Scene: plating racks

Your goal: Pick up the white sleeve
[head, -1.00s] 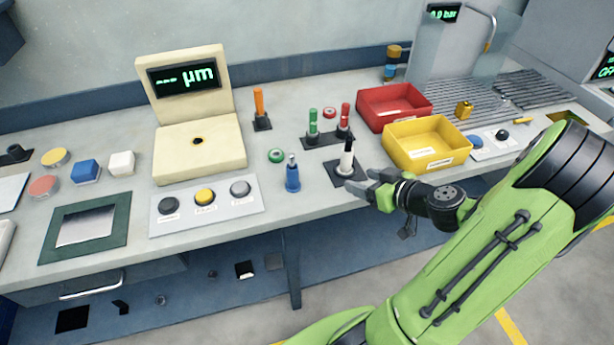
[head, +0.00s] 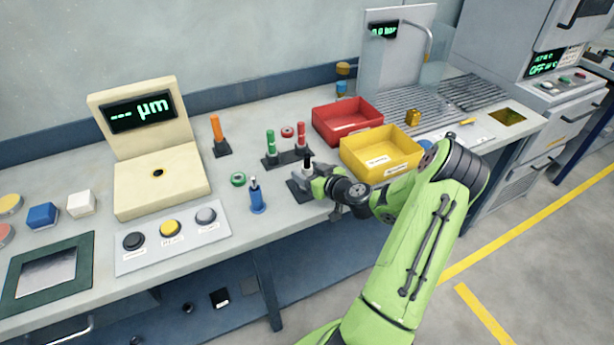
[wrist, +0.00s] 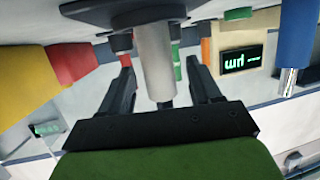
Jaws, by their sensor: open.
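The white sleeve (wrist: 153,60) stands on a post with a black top, on a dark square base (head: 299,191) near the front of the bench. In the head view only a little of the sleeve shows (head: 307,170), partly hidden by my gripper (head: 312,176). In the wrist view, which is turned over, my gripper (wrist: 160,75) is open, with one finger on each side of the sleeve. I cannot tell whether a finger touches it.
A blue post (head: 257,198) stands to the left. A rack with green and red sleeves (head: 287,157) is behind. A yellow bin (head: 381,153) and a red bin (head: 346,121) stand to the right. A cream gauge (head: 160,182) and button panel (head: 172,238) lie further left.

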